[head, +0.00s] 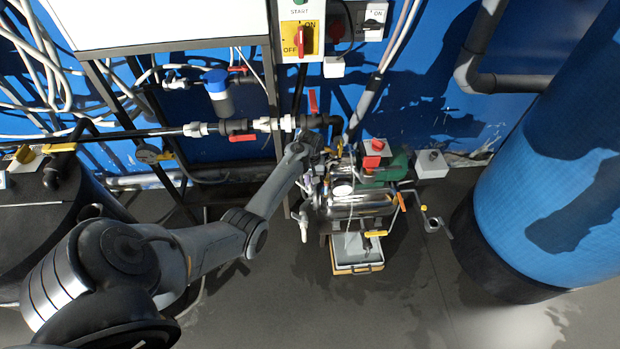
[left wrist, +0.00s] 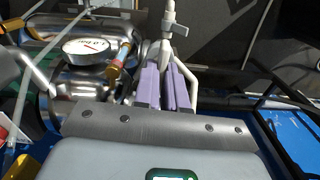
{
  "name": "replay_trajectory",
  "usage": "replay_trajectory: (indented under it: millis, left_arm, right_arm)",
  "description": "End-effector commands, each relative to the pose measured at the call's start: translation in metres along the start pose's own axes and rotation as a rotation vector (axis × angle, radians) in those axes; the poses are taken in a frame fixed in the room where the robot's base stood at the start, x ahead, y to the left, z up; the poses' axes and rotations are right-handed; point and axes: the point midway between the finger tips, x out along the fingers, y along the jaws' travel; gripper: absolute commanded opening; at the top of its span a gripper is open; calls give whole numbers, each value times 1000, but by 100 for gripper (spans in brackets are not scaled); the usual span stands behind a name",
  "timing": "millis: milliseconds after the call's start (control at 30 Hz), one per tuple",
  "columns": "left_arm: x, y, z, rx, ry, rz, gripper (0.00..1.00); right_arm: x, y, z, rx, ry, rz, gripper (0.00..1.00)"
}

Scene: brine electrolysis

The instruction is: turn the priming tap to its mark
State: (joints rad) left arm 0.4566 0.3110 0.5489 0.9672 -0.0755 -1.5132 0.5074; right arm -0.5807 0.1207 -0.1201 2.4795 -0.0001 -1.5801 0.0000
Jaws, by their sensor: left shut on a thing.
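A white tap (head: 303,222) hangs at the left side of the steel pump (head: 360,204), and I take it to be the priming tap. In the left wrist view the white tap (left wrist: 168,28) stands just beyond the purple fingers of my left gripper (left wrist: 164,72). The fingers are close together, shut on the near end of the white fitting. In the head view my left gripper (head: 304,183) is small and partly hidden by my own arm at the pump's left end. I cannot make out a mark. My right gripper is out of view.
A round gauge (left wrist: 87,47) sits on the steel body beside the fingers. A tray (head: 356,252) lies below the pump. Pipes with red-handled valves (head: 243,137) run behind my arm. A big blue tank (head: 560,180) stands at the right. The floor in front is clear.

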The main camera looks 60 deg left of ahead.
Motion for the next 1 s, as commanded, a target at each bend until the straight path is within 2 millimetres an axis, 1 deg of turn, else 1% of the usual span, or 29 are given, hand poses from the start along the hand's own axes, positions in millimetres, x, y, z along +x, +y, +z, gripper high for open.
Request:
replay_trajectory:
  millis: [33, 300, 500, 700, 1000]
  left_arm:
    - [-3, -1, 0, 26, -1, -2, 0]
    - [-5, -1, 0, 233, -2, -2, 0]
    - [-4, -1, 0, 424, -1, -2, 0]
    - [-2, -1, -1, 614, 0, -2, 0]
    - [-1, -1, 0, 901, 0, -1, 0]
  right_arm:
    - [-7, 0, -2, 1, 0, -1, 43]
    - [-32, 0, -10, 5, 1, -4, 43]
    - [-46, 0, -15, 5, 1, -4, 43]
    - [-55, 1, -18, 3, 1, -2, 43]
    - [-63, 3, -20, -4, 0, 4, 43]
